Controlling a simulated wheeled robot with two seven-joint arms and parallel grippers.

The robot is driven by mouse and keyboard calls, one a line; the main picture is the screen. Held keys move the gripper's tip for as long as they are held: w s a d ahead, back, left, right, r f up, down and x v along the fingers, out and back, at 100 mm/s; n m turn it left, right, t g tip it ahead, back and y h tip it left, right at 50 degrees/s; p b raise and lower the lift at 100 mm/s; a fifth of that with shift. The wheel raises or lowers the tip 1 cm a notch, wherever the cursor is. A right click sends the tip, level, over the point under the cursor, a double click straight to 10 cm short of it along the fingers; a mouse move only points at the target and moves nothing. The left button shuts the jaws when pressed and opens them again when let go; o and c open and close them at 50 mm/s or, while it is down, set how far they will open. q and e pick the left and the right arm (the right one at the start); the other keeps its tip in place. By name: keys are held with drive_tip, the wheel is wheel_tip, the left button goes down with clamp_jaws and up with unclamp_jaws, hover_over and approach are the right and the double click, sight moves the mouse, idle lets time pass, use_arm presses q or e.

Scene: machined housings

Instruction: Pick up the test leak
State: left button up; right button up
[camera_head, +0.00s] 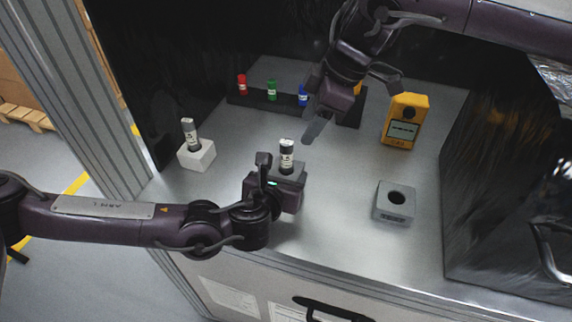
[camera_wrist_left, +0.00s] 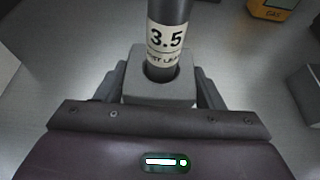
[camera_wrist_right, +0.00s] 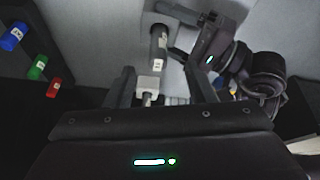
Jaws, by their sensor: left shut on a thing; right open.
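The test leak is a grey cylinder (camera_head: 287,155) with a white label. It stands upright in the hole of a grey block (camera_head: 290,170). In the left wrist view the test leak (camera_wrist_left: 167,40) reads 3.5, and the block (camera_wrist_left: 160,92) sits between my fingers. My left gripper (camera_head: 284,178) is shut on this block. My right gripper (camera_head: 350,103) is open and empty, above and behind the test leak. The test leak (camera_wrist_right: 158,45) also shows beyond its fingers in the right wrist view.
A similar cylinder (camera_head: 190,134) stands in a white block (camera_head: 197,156) at left. A dark rack (camera_head: 257,100) holds red, green and blue capped pieces at the back. A yellow device (camera_head: 405,120) stands at right. An empty grey block (camera_head: 395,204) with a hole is at front right.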

sight(285, 154)
use_arm(q)
drive_tip(key=shift+w+a, duration=0.1)
use_arm(e)
drive_tip(key=a+n+h, duration=0.1)
drive_tip(key=n, duration=0.2)
drive_tip(key=w+a+r+n+h, duration=0.1)
drive_tip(key=a+n, duration=0.1)
drive_tip(key=n, duration=0.1)
drive_tip(key=a+n+g+h, duration=0.1)
drive_tip(key=n+h, duration=0.1)
drive_tip(key=n, duration=0.1)
drive_tip(key=shift+w+a+r+n, duration=0.15)
drive_tip(key=shift+w+a+n, duration=0.15)
drive_tip(key=shift+w+n, duration=0.1)
drive_tip(key=shift+a+r+n, duration=0.3)
drive_tip(key=shift+a+n, duration=0.05)
drive_tip(key=shift+n, duration=0.35)
wheel_tip(285, 154, down, 6)
drive_tip(key=shift+f, duration=0.25)
drive_tip(key=shift+s+d+f, duration=0.15)
drive_tip(key=shift+s+f, duration=0.05)
drive_tip(key=shift+f, duration=1.2)
drive_tip(key=shift+s+d+f, duration=0.15)
drive_tip(key=shift+f, duration=1.2)
drive_tip(key=shift+c, duration=0.3)
drive_tip(key=shift+r, duration=0.1)
clamp_jaws()
